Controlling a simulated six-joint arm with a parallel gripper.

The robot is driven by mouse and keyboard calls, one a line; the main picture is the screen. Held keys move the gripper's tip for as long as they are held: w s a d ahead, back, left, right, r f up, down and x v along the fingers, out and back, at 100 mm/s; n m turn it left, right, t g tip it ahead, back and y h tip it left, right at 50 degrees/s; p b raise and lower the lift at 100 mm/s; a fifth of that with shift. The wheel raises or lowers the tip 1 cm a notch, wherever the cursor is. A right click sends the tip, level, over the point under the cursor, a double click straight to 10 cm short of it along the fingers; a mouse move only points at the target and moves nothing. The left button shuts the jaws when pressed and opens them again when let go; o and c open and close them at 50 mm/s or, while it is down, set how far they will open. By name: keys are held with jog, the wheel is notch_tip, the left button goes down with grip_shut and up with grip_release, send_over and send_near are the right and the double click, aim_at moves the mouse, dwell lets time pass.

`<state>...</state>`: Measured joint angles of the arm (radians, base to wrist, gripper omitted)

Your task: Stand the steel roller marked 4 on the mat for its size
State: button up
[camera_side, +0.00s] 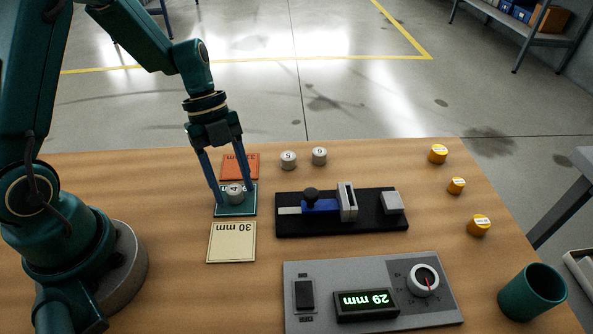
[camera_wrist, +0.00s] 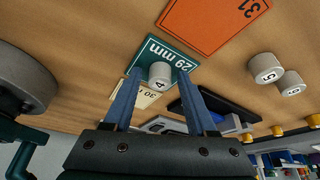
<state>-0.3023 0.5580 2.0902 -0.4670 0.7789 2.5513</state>
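The steel roller marked 4 (camera_side: 235,196) stands upright on the teal mat (camera_side: 236,211). In the wrist view the roller (camera_wrist: 159,77) shows its 4, and the mat (camera_wrist: 180,59) reads 29 mm. My gripper (camera_side: 234,200) is open, with its blue fingers on either side of the roller. In the wrist view a gap shows between each finger and the roller. The orange-red mat (camera_side: 240,162), with 31 legible in the wrist view, lies behind. The cream 30 mm mat (camera_side: 232,244) lies in front.
Two steel rollers, marked 5 (camera_side: 288,160) and 6 (camera_side: 319,156), stand behind the black measuring fixture (camera_side: 370,222). Several yellow rollers (camera_side: 438,154) and a teal cup (camera_side: 532,293) are at the right.

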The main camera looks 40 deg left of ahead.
dwell(0.3)
jog(key=v, duration=1.1)
jog(key=s+d+r+n+t+y, duration=0.2)
jog(key=s+n+t, duration=0.1)
jog(key=n, duration=0.7)
jog(key=s+d+r+n+t+y, duration=0.2)
jog(key=s+n, duration=0.4)
jog(key=n, duration=0.5)
jog(key=shift+s+d+r+t, duration=0.3)
jog(key=shift+d+r+t, duration=0.1)
jog(key=shift+t, duration=0.5)
jog(key=shift+a, duration=0.1)
